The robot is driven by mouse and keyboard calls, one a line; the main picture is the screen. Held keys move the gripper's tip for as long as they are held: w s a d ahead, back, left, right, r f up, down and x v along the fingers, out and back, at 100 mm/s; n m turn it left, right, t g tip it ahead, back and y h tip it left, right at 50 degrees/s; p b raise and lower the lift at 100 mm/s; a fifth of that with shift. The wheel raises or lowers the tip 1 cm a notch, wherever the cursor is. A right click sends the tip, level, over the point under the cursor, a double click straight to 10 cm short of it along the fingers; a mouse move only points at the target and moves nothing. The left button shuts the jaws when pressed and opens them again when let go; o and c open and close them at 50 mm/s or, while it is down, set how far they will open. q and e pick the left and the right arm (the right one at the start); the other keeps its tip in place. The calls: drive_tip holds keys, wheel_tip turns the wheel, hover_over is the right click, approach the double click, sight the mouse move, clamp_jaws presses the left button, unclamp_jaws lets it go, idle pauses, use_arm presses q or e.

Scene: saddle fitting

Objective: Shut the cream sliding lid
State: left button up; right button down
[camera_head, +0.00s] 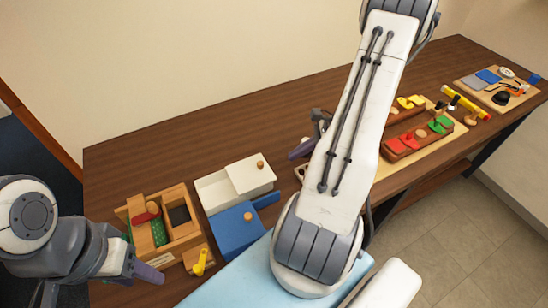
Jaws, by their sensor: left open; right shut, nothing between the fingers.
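The cream sliding lid (247,178) has a small wooden knob (260,164). It lies over the right part of a cream box (211,193), and the left part of the box is uncovered. My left gripper (148,273) is open at the table's front left, apart from the box. My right gripper (303,147) is shut and empty beyond the box, to the right of the lid. My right arm hides part of that gripper and the table behind it.
A blue box (238,230) with a knob stands just in front of the cream one. A wooden compartment box (187,232) is at left, with a yellow-handled block (199,261) before it. Coloured-piece trays (401,147) lie right of my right arm. The back table is clear.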

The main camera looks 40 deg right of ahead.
sight(264, 167)
drive_tip(key=w+a+f, duration=0.1)
drive_tip(key=w+a+p, duration=0.1)
drive_tip(key=w+a+f, duration=0.1)
drive_tip(key=a, duration=0.1)
drive_tip(key=shift+w+f+p, duration=0.15)
drive_tip(key=shift+f+p, duration=0.15)
drive_tip(key=shift+f, duration=0.05)
use_arm(q)
drive_tip(key=shift+r, duration=1.1)
use_arm(e)
drive_tip(key=shift+w+a+f, duration=0.15)
drive_tip(key=shift+w+a, duration=0.35)
drive_tip(key=shift+a, duration=0.05)
